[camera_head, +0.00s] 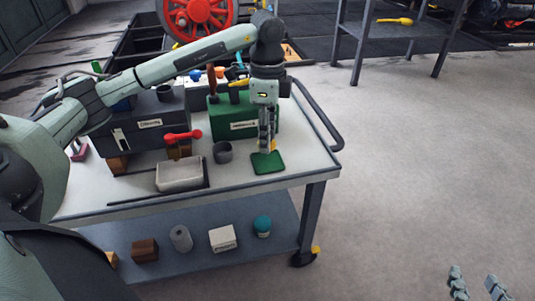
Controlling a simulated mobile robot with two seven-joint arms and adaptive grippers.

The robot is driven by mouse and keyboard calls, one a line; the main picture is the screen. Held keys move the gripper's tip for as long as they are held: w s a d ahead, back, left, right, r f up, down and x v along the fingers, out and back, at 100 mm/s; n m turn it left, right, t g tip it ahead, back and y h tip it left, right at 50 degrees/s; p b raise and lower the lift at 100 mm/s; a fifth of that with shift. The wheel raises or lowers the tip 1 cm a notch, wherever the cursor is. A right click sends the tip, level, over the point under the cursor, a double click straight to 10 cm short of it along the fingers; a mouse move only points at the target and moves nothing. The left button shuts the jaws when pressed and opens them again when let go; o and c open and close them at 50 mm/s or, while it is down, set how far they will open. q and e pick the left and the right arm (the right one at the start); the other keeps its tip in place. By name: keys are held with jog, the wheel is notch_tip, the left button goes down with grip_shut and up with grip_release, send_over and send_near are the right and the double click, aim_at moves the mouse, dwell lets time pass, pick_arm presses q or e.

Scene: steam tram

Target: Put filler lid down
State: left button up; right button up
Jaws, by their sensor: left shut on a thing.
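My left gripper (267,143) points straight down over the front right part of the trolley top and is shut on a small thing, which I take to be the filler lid. The fingers mostly hide it; a little yellow shows at the tips. Directly under the fingertips is a flat green square pad (268,166) with rounded corners on the white top. I cannot tell whether the held thing touches it. My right gripper (478,286) is at the bottom right corner, over the floor, with its fingers apart and empty.
On the trolley top (227,183) stand a green labelled box (230,122), a dark grey cup (222,153), a pale tray (180,173), a red tool (183,135) and a dark labelled box (150,124). The lower shelf (200,246) holds several small items.

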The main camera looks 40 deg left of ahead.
aim_at(267, 162)
pick_arm(q)
notch_tip(267, 162, down, 5)
jog(key=shift+r, duration=0.15)
pick_arm(e)
jog(key=a+r, duration=0.1)
jog(key=r+t+y, duration=0.1)
jog(key=shift+w+a+r+t, duration=0.3)
jog(key=shift+w+a+r, duration=0.05)
jog(key=shift+w+a, duration=0.05)
pick_arm(q)
jog(key=shift+f, duration=0.2)
jog(key=o, duration=1)
